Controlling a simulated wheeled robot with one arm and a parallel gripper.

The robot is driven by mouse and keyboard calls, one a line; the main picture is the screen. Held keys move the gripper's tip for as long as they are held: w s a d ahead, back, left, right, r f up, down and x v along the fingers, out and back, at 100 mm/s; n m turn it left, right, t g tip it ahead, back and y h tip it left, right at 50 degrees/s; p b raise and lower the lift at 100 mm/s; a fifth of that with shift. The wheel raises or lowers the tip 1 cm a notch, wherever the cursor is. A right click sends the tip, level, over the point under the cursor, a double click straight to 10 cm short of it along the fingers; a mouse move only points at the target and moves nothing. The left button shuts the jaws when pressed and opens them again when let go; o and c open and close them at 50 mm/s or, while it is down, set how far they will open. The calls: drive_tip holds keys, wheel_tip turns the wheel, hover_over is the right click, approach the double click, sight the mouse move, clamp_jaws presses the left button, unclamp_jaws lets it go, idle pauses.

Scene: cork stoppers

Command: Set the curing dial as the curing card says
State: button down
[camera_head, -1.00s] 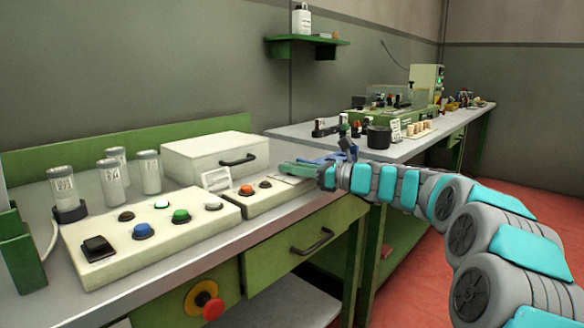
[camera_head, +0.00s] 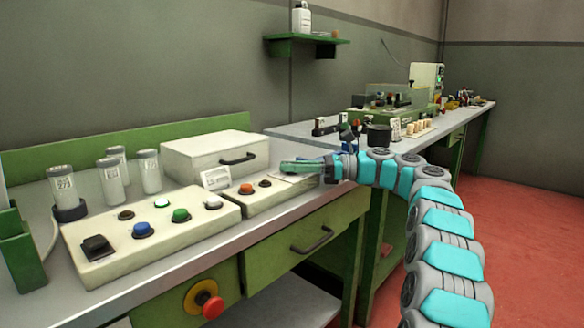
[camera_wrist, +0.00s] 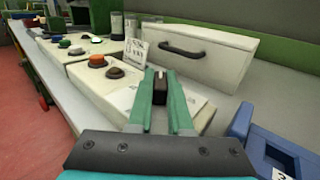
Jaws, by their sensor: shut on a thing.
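My gripper (camera_head: 300,166) reaches over the right end of a small cream control box (camera_head: 250,198). In the wrist view its two green fingers (camera_wrist: 160,88) are shut on a dark dial knob (camera_wrist: 160,92), with a pale mark along its top. In the head view the fingers hide the knob. A pale printed plate (camera_wrist: 122,101) lies by the knob, partly covered by the fingers; I cannot read its marks. A small white card (camera_head: 215,179) stands upright behind the box; it also shows in the wrist view (camera_wrist: 136,51), its print too small to read.
An orange button (camera_head: 246,188) and a dark button (camera_head: 265,184) sit left of the knob. A larger panel (camera_head: 150,235) with coloured buttons lies further left. A cream case (camera_head: 210,157) stands behind. A blue container (camera_wrist: 262,148) is close on the right in the wrist view.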

drive_tip(key=shift+r+n+g, duration=0.1)
drive_tip(key=shift+n+g, duration=0.2)
drive_tip(key=shift+g, duration=0.2)
idle(0.3)
drive_tip(key=c, duration=0.8)
unclamp_jaws()
drive_tip(key=shift+c, duration=0.2)
drive_tip(key=shift+d, duration=0.1)
drive_tip(key=shift+w+d, duration=0.2)
drive_tip(key=shift+d, duration=1.7)
drive_tip(key=shift+w+d, duration=0.15)
drive_tip(key=shift+d, duration=1.75)
drive_tip(key=shift+d, duration=0.1)
